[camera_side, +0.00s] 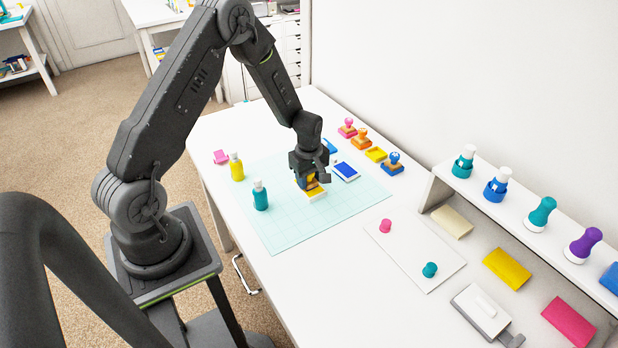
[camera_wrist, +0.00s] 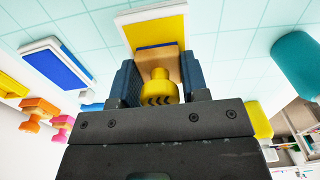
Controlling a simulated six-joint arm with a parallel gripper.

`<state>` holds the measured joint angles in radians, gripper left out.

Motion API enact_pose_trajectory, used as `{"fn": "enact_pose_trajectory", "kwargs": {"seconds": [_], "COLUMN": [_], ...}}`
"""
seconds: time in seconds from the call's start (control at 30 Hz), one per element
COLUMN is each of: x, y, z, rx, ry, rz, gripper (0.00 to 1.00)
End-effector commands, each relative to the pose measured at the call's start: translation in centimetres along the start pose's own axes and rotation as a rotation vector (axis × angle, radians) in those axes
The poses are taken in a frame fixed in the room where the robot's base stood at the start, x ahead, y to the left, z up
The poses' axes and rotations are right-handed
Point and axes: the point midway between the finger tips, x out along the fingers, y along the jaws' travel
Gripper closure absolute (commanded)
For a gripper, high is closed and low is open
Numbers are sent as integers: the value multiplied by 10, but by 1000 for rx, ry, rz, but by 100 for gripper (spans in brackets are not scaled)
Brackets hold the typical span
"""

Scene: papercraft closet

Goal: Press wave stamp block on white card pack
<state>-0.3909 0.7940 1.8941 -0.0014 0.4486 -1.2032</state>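The wave stamp block (camera_wrist: 160,86) has a yellow knob with dark wavy marks and a wooden block. My gripper (camera_side: 311,179) is shut on the knob, with one finger on each side; the gripper also shows in the wrist view (camera_wrist: 160,88). The stamp is at a white-rimmed yellow pad (camera_side: 316,195) on the mat, also in the wrist view (camera_wrist: 155,27). I cannot tell whether its underside touches the pad. An off-white pack (camera_side: 452,221) lies at the right below the shelf; I cannot tell if it is the white card pack.
A blue pad (camera_side: 345,171) lies close to my gripper. Teal (camera_side: 260,196) and yellow (camera_side: 237,168) bottles stand to the left. Several stamps, including a blue one (camera_side: 391,164), stand behind. A white board (camera_side: 415,255) holds pink and teal caps. The mat's front is clear.

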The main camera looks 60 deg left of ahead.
Motion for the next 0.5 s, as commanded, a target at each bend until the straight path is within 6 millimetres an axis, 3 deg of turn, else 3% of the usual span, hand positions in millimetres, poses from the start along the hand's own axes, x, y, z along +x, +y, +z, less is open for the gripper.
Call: {"fn": "enact_pose_trajectory", "kwargs": {"seconds": [0.4, 0.5], "x": [1, -2], "y": [-2, -2], "z": [1, 1], "rx": [1, 1], "ry": [-2, -2], "rz": [-7, -5], "gripper": [96, 96]}}
